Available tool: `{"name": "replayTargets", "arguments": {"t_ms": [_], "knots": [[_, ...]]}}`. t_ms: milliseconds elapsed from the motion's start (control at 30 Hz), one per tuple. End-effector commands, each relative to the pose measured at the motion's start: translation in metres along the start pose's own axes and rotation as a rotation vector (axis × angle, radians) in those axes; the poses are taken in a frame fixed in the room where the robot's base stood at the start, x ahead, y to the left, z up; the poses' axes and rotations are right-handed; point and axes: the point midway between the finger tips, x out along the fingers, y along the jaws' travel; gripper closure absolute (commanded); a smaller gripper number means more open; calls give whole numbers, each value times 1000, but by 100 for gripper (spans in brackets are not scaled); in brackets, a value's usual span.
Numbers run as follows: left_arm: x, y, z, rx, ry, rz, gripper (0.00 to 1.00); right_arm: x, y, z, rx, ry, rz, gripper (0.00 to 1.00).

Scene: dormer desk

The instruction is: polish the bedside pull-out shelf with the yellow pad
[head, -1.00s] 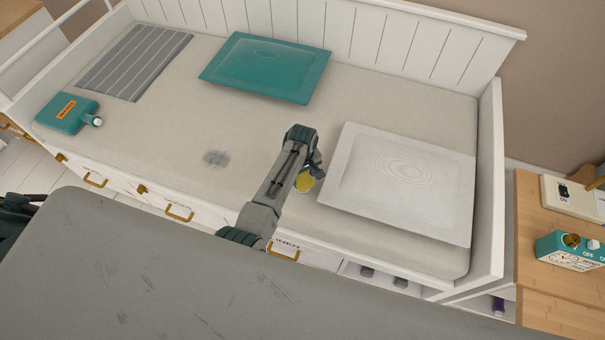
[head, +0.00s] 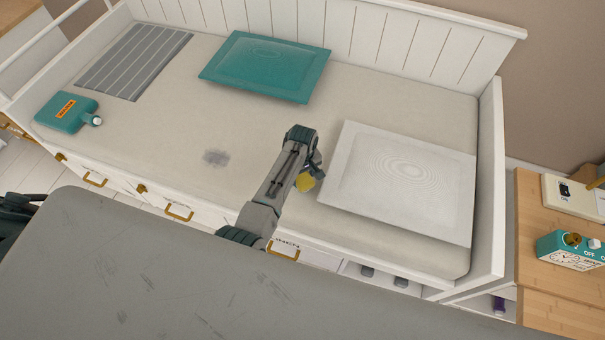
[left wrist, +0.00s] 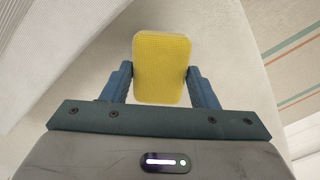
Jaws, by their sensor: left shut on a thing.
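The yellow pad (left wrist: 162,69) sits between the two fingers of my left gripper (left wrist: 160,82) in the left wrist view. In the head view, the pad (head: 305,183) shows small below the wrist, over the bed by the white pillow's left edge. My left gripper (head: 313,172) is shut on it, partly hidden by its own arm. A wooden bedside unit (head: 540,235) stands at the right edge; a lower wooden board (head: 560,317) shows at its front, cut off by the frame. I cannot tell if this is the pull-out shelf. My right gripper is not in view.
The bed (head: 180,125) holds a white pillow (head: 405,180), a teal pillow (head: 265,65), a grey striped mat (head: 135,60) and a teal bottle (head: 68,112). The bed's white end panel (head: 490,180) stands before the bedside unit, which bears a teal clock (head: 572,250).

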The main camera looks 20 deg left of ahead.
Motion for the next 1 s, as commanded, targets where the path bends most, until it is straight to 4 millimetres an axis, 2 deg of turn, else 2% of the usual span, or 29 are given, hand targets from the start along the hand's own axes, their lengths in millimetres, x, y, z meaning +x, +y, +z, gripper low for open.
{"name": "replayTargets", "arguments": {"t_ms": [333,1000], "knots": [[3,0,0,0,0,0,68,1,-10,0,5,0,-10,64],[4,0,0,0,-1,-1,68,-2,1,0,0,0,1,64]]}}
